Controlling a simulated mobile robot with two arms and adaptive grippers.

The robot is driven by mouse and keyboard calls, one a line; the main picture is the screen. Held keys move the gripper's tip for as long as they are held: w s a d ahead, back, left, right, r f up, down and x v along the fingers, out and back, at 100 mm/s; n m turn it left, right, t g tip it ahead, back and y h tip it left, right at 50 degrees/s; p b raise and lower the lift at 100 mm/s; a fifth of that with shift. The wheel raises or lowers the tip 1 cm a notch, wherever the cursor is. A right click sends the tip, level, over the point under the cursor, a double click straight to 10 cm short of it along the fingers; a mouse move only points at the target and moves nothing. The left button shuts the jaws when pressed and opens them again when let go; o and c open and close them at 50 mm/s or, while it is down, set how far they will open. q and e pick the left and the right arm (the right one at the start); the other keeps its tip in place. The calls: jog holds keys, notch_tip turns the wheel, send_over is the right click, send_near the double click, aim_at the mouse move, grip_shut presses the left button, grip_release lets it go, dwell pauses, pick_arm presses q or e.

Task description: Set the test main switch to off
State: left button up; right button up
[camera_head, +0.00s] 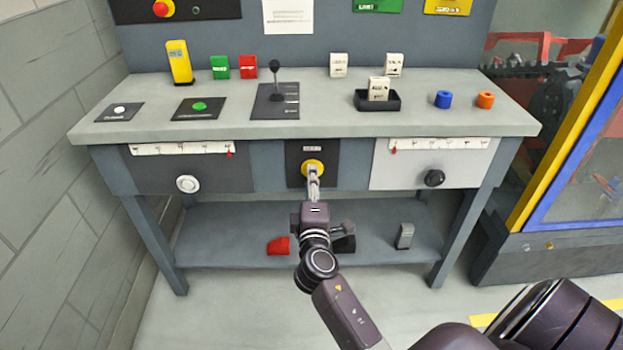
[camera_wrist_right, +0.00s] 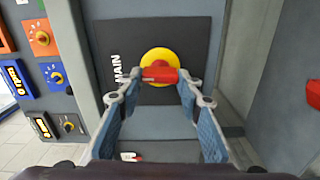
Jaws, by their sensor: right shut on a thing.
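The main switch (camera_head: 312,167) has a yellow round plate on a dark panel in the middle of the bench front. In the right wrist view its red handle (camera_wrist_right: 160,74) lies level across the yellow plate (camera_wrist_right: 159,58), at right angles to the "MAIN" lettering beside it. My right gripper (camera_head: 313,174) reaches straight to the switch from the front and hides part of it. In the wrist view the right gripper (camera_wrist_right: 160,79) is shut on the red handle, one fingertip at each end. The head view does not show the handle clearly. My left gripper is not in view.
The bench top (camera_head: 340,124) holds a black lever (camera_head: 275,88), a black tray (camera_head: 377,104) and several small blocks. A white knob (camera_head: 187,184) and a black knob (camera_head: 434,178) flank the switch panel. Small objects lie on the lower shelf (camera_head: 230,222). A yellow-and-blue frame stands right.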

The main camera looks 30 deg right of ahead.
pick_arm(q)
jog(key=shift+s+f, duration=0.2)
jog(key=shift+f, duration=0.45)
pick_arm(e)
jog(key=shift+n, duration=0.5)
jog(key=o, duration=1.2)
jog(key=shift+c, duration=0.2)
jog(key=v, duration=1.2)
